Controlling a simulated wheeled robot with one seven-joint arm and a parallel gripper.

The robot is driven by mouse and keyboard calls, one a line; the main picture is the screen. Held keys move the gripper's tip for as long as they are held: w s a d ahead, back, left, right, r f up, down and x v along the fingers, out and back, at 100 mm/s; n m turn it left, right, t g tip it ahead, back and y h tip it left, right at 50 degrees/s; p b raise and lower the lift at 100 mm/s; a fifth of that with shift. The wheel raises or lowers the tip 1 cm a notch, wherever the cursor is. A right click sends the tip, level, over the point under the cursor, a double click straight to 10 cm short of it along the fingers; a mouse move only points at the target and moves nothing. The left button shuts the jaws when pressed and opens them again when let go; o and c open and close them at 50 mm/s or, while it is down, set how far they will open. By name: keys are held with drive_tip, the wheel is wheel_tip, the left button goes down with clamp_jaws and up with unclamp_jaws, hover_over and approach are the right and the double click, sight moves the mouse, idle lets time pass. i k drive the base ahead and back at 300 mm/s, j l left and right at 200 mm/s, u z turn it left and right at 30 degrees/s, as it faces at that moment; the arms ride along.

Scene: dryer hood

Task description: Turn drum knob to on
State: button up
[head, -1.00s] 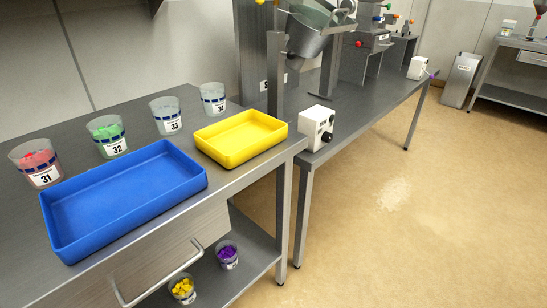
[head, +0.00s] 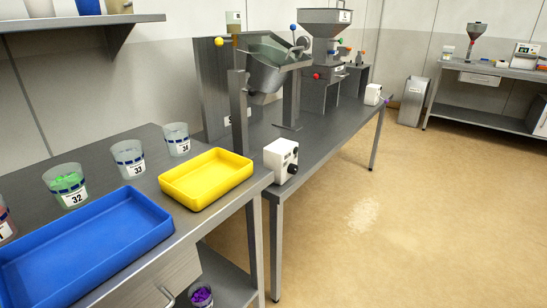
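A white control box (head: 281,160) stands at the near corner of the second steel bench. It has a black knob (head: 292,169) low on its right-hand face and smaller dark marks above it. The knob's setting is too small to read. A tilted steel drum (head: 264,75) hangs in a frame behind the box, with a yellow ball (head: 219,41) and a blue ball at its sides. A second white box (head: 373,94) sits at the far end of the same bench. My gripper is not in view.
A nearer bench holds a blue tray (head: 85,262), a yellow tray (head: 246,163) and several numbered cups. A wall shelf (head: 120,21) is at upper left. The floor (head: 400,220) right of the benches is clear.

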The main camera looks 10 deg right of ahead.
sight(292, 169)
drive_tip(key=i, duration=0.35)
drive_tip(key=i+l+u, duration=0.1)
drive_tip(key=i+l, duration=0.5)
drive_tip(key=l, duration=0.15)
